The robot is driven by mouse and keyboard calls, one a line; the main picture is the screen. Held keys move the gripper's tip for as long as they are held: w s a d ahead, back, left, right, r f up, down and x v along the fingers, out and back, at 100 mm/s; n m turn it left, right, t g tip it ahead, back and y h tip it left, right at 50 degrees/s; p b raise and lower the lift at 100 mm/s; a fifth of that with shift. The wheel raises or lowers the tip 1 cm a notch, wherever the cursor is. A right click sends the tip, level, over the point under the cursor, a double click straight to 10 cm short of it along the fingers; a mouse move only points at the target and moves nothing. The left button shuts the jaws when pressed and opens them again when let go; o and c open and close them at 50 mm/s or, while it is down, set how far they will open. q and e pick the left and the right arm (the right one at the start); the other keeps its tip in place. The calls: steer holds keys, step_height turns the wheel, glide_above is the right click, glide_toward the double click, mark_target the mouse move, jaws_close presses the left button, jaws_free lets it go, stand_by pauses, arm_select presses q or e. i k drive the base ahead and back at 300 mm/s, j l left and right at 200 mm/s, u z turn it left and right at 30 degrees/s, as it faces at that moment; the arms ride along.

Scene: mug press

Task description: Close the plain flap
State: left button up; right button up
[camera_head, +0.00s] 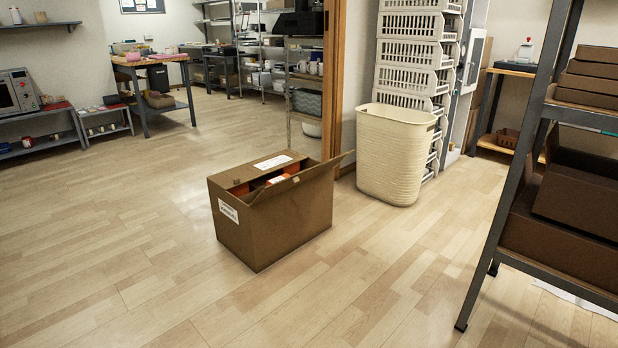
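A brown cardboard box (285,222) stands on the wooden floor near the middle of the view, with a white label on its left side. A flap with a white label (273,162) lies about flat over the far part of its top. The plain flap (310,178) on the near right side is open. It tilts up and outward, and its far corner sticks out to the right past the box. Orange contents show through the gap between the two flaps. The lower inside of the box is hidden. Neither gripper is in view.
A cream basket (392,155) stands right of the box, before stacked white crates (412,55). A wooden post (333,80) rises behind the box. A metal rack (500,215) with brown boxes stands at the right. The floor left and in front is clear.

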mark_target(276, 188)
steer(key=i+l, duration=0.3)
steer(key=i, duration=0.2)
steer(key=i+l, duration=0.3)
steer(key=i, duration=0.2)
steer(key=i+l+z, duration=0.1)
steer(key=i+l, duration=0.2)
steer(key=i, duration=0.15)
steer(key=i+l, duration=0.25)
steer(key=i, duration=0.25)
